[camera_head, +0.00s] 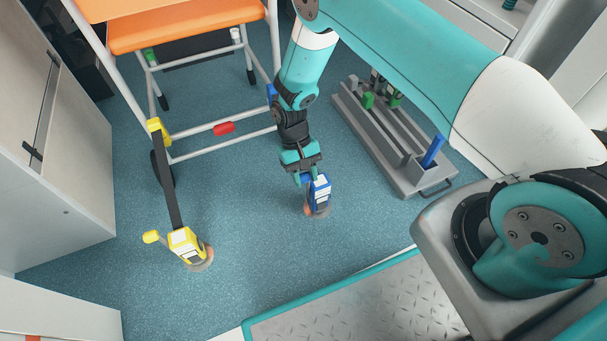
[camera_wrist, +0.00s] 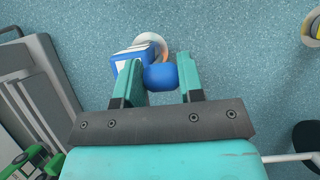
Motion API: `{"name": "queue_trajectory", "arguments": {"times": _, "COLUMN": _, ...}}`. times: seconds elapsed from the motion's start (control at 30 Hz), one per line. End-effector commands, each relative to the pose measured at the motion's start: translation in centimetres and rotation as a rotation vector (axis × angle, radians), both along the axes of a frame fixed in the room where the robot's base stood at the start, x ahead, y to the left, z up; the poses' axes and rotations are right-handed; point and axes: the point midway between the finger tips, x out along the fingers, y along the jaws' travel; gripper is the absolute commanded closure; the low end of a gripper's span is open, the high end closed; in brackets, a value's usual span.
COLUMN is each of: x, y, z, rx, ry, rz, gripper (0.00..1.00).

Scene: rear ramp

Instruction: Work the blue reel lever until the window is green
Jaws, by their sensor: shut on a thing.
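The blue reel (camera_head: 320,192) stands on the blue floor below my gripper, with a pale label on its body and a round base. My gripper (camera_head: 303,178) reaches down over it. In the wrist view, my gripper's two teal fingers (camera_wrist: 163,72) are shut on the rounded blue end of the reel lever (camera_wrist: 160,77). The reel body (camera_wrist: 126,60) shows just beyond and left of the lever, beside its round base. The window's colour is too small to tell in either view.
A yellow reel (camera_head: 186,243) with a dark strap (camera_head: 168,180) stands at the left, its yellow lever (camera_head: 151,237) sticking out. An orange-topped wheeled frame (camera_head: 185,30) stands behind. A grey rack (camera_head: 390,140) holds green and blue parts at right. Floor between the reels is clear.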

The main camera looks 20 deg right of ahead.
Motion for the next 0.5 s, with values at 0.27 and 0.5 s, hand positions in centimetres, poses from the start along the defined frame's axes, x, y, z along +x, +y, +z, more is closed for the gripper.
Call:
{"name": "queue_trajectory", "arguments": {"times": 0.27, "x": 0.44, "y": 0.17, "z": 0.07, "rx": 0.005, "ry": -0.015, "rz": 0.000, "gripper": 0.60}}
{"name": "queue_trajectory", "arguments": {"times": 0.5, "x": 0.22, "y": 0.10, "z": 0.00, "rx": 0.003, "ry": -0.009, "rz": 0.000, "gripper": 0.38}}
